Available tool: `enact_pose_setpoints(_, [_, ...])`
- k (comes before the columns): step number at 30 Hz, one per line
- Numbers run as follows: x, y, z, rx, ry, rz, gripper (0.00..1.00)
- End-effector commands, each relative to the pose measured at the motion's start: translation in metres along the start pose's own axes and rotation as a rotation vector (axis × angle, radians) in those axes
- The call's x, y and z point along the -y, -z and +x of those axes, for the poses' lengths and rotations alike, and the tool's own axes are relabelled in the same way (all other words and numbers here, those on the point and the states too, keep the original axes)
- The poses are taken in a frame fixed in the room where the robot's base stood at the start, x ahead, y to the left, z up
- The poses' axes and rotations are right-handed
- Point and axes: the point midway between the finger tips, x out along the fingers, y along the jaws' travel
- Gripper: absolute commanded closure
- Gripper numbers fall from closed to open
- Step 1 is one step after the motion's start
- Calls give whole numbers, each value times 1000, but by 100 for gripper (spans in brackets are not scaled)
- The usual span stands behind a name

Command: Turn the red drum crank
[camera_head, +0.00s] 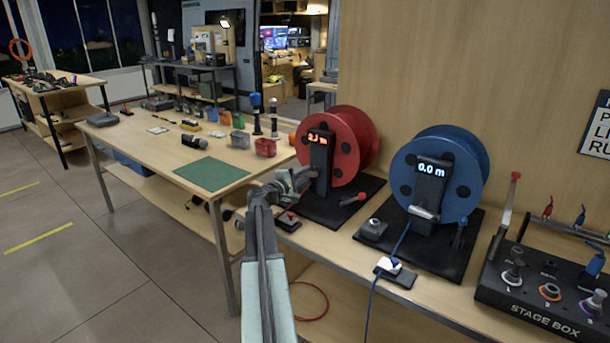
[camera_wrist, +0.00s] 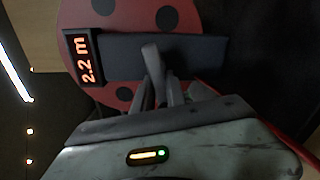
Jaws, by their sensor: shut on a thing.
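The red drum (camera_head: 343,146) stands upright on a black base, with a dark post and a lit orange display in front. In the wrist view the red drum (camera_wrist: 190,18) has dark round spots, and its display (camera_wrist: 83,58) reads 2.2 m. The grey crank (camera_wrist: 152,62) sits in front of the dark post, its end between my fingers. My gripper (camera_wrist: 160,95) is shut on the crank. In the head view my gripper (camera_head: 308,180) reaches the front of the post and hides most of the crank.
A blue drum (camera_head: 438,165) reading 0.0 m stands at the right, with a white-and-blue connector (camera_head: 390,265) in front. The stage box (camera_head: 545,300) is at the far right. A workbench with a green mat (camera_head: 211,173) and small items is at the left. The floor at the left is clear.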

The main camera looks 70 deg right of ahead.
Motion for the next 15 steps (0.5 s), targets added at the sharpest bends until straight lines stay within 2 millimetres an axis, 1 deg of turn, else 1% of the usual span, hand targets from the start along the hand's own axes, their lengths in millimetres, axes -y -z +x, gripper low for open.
enact_pose_setpoints(6, [-2,0,0,-1,-1,66,100])
enact_pose_setpoints(15, [-2,0,0,-1,-1,93,100])
